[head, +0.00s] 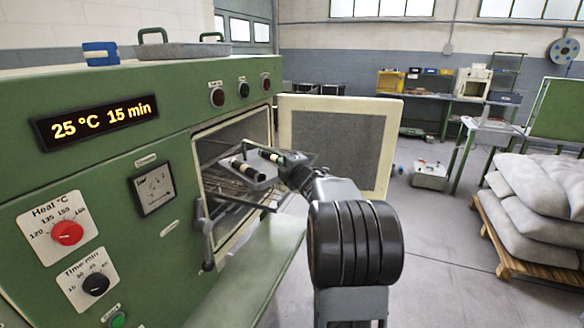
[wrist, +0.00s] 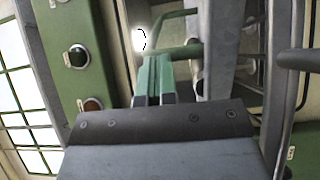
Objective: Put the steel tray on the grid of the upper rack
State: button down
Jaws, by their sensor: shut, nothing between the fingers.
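A grey steel tray (head: 258,178) sits in the mouth of the open oven chamber, at the wire grid (head: 228,183) of the rack. Two dark cylinders with pale bands (head: 240,166) lie on it. Whether the tray rests fully on the grid is hard to tell. My gripper (head: 283,157) is at the tray's right end, in front of the opening. In the wrist view its green fingers (wrist: 153,82) are shut together with nothing between them, close to a green bar handle (wrist: 183,51). Contact with the handle cannot be told. My arm hides part of the chamber's right side.
The oven door (head: 334,150) stands open behind my arm. A lever handle (head: 205,235) sticks out at the opening's left edge. A grey flat piece with green handles (head: 180,51) and a blue object (head: 100,53) lie on the oven top. Sacks (head: 540,190) on a pallet stand right.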

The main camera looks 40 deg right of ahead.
jog(key=shift+w, duration=0.2)
jog(key=shift+a, duration=0.2)
jog(key=shift+s+a+b, duration=0.1)
jog(key=shift+a+b, duration=0.1)
jog(key=shift+b, duration=0.1)
jog(key=s+a+b, duration=0.2)
jog(key=s+a, duration=0.1)
jog(key=s, duration=0.9)
jog(key=shift+s+a+b, duration=0.15)
jog(key=shift+a+b, duration=0.25)
